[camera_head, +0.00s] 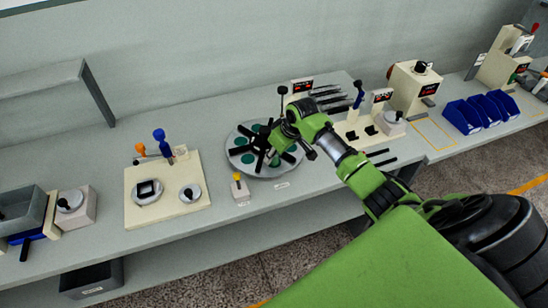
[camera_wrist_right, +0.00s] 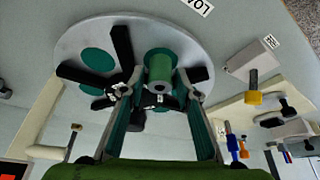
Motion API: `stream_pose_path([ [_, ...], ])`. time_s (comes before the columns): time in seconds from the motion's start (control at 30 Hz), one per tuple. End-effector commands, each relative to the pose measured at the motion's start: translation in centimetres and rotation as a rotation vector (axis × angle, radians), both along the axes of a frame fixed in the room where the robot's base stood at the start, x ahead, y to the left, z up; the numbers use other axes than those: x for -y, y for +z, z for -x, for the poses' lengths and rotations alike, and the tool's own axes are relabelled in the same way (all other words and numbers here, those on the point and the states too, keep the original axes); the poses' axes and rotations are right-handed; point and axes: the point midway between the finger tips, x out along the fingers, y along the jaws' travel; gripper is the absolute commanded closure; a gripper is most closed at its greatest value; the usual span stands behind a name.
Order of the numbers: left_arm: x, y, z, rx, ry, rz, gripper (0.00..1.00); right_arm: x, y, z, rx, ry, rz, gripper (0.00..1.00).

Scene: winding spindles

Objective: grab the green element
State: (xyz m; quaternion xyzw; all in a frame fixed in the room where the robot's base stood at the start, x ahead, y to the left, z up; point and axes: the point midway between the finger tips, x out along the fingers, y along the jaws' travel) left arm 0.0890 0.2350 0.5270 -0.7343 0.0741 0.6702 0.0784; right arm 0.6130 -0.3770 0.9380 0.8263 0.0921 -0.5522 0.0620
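A round grey plate (camera_head: 240,168) with black spokes and several green discs lies on the table in the head view. In the right wrist view, a green element (camera_wrist_right: 160,66) shaped like a spool, with a pale end, stands at the edge of this plate (camera_wrist_right: 205,57). My right gripper (camera_wrist_right: 161,82) has one finger on each side of the spool, with visible gaps between. It is open. In the head view, my right gripper (camera_head: 274,148) is over the plate and covers part of it, so the spool cannot be made out there. My left gripper is not in view.
A beige board (camera_head: 140,210) with round fixtures is left of the plate. Black rods (camera_head: 326,97) lie behind right. Blue bins (camera_head: 480,111) are far right. Bare table lies between board and plate.

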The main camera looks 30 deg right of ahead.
Motion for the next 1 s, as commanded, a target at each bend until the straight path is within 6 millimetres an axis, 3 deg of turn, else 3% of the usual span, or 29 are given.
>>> stream_pose_path([
  [0.03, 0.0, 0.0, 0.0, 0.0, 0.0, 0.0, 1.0, 0.0, 0.0, 0.0, 0.0, 0.0, 0.0, 0.83],
  [0.1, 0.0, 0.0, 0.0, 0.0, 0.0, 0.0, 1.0, 0.0, 0.0, 0.0, 0.0, 0.0, 0.0, 0.99],
  [0.6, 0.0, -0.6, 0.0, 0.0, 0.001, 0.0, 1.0, 0.1, 0.8, -0.1, 0.003, -0.002, 0.001, 0.99],
  [0.77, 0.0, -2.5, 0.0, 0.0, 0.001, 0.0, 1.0, 0.1, 3.0, -0.2, 0.009, 0.0, 0.003, 0.99],
  [1.0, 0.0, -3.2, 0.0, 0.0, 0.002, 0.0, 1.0, -2.7, 7.6, 2.7, 0.008, 0.003, 0.002, 0.99],
])
